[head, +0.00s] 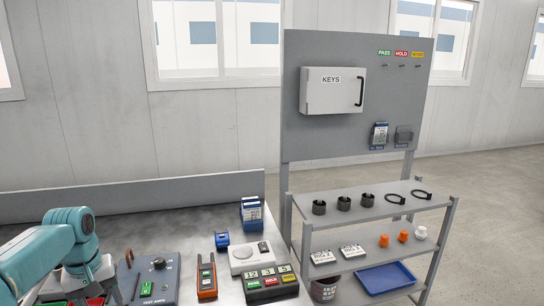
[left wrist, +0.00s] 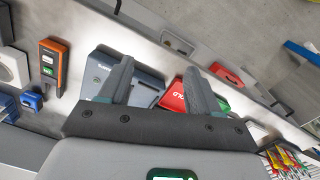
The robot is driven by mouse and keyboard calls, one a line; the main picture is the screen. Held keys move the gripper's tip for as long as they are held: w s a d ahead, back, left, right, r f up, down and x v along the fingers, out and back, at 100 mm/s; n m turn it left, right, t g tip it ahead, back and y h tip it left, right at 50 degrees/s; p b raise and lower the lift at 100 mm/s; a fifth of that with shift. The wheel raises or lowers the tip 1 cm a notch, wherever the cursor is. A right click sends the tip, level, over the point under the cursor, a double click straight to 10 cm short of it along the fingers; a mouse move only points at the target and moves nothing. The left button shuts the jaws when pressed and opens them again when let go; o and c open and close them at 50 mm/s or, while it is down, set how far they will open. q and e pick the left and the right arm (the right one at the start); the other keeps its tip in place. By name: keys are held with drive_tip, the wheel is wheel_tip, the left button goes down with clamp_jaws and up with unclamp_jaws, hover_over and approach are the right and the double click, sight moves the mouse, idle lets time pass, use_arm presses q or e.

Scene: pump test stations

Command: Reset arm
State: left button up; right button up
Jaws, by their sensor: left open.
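My left arm comes in from the left in the head view, over the left end of the metal bench (head: 190,240). Its fingers do not show there. In the left wrist view my left gripper (left wrist: 160,66) is open, with nothing between its two grey fingers. Beyond the fingers lie a blue-grey test box (left wrist: 148,88) and a red item with white lettering (left wrist: 173,97). The same test box, with a black knob, stands on the bench in the head view (head: 160,280). My right gripper is not in view.
On the bench stand an orange-black handheld meter (head: 207,278), a white dial device (head: 252,257), a counter box (head: 270,284) and small blue items (head: 222,240). To the right, a shelf rack (head: 372,214) holds black rings, orange caps and a blue tray (head: 385,278).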

use_arm(q)
drive_tip(key=s+d+f+m+h, duration=0.1)
drive_tip(key=s+d+f+m, duration=0.1)
drive_tip(key=d+f, duration=0.9)
drive_tip(key=s+d+f+m+h, duration=0.15)
drive_tip(key=d+f, duration=0.55)
drive_tip(key=f, duration=0.7)
drive_tip(key=s+d+f+m, duration=0.1)
drive_tip(key=s+d+f, duration=0.3)
drive_tip(key=s, duration=0.5)
drive_tip(key=s+d+f+h, duration=0.1)
drive_tip(key=s+d+f, duration=0.3)
drive_tip(key=s, duration=0.5)
drive_tip(key=shift+s+d+f+m, duration=0.2)
drive_tip(key=shift+d+m, duration=0.15)
drive_tip(key=shift+d, duration=0.6)
